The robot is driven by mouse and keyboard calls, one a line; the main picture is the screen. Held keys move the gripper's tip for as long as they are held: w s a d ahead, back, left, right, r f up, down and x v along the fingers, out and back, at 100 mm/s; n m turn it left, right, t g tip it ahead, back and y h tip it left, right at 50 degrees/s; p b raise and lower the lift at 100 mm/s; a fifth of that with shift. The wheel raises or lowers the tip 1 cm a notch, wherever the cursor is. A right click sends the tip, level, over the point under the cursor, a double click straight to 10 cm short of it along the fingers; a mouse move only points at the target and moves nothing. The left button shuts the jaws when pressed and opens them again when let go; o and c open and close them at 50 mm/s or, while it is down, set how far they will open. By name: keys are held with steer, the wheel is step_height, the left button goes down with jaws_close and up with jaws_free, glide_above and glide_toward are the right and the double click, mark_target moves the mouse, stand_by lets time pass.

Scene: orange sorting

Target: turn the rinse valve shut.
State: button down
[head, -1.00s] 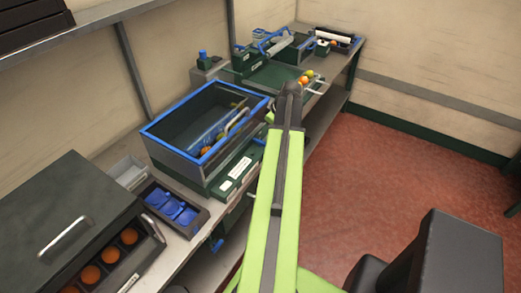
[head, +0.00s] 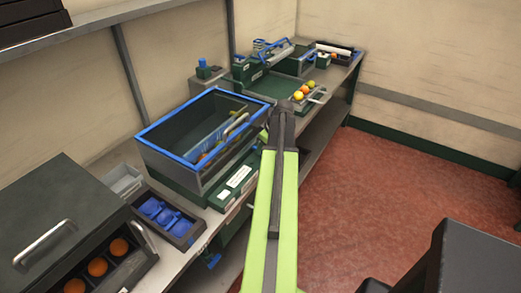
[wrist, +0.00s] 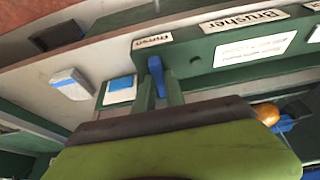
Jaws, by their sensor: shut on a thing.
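The rinse valve shows in the wrist view as a blue lever (wrist: 156,68) on the green front panel (wrist: 199,62), below a white label (wrist: 152,40) that seems to read "Rinse". The lever runs nearly upright in that picture, tilted slightly. My gripper (wrist: 160,92) is shut on the lever, with a dark green finger on either side of its lower part. My own green and dark wrist link fills the bottom of the wrist view. In the head view my arm hides the gripper, and I cannot make out the valve.
A blue-rimmed tank (head: 152,134) stands on the bench beside my arm. A "Brusher" label (wrist: 245,21) is right of the valve. An orange (wrist: 266,114) shows at the wrist view's right. A dark box with a handle (head: 85,200) is near left. Red floor (head: 370,200) lies open at right.

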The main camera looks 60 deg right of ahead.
steer(key=shift+a, duration=0.5)
steer(key=shift+d, duration=0.35)
steer(key=shift+m+h, duration=0.7)
steer(key=shift+m, duration=1.2)
steer(key=shift+w+m+g+h, duration=0.1)
steer(key=shift+m+g+h, duration=0.5)
steer(key=shift+m, duration=1.2)
steer(key=c, duration=1.4)
jaws_free()
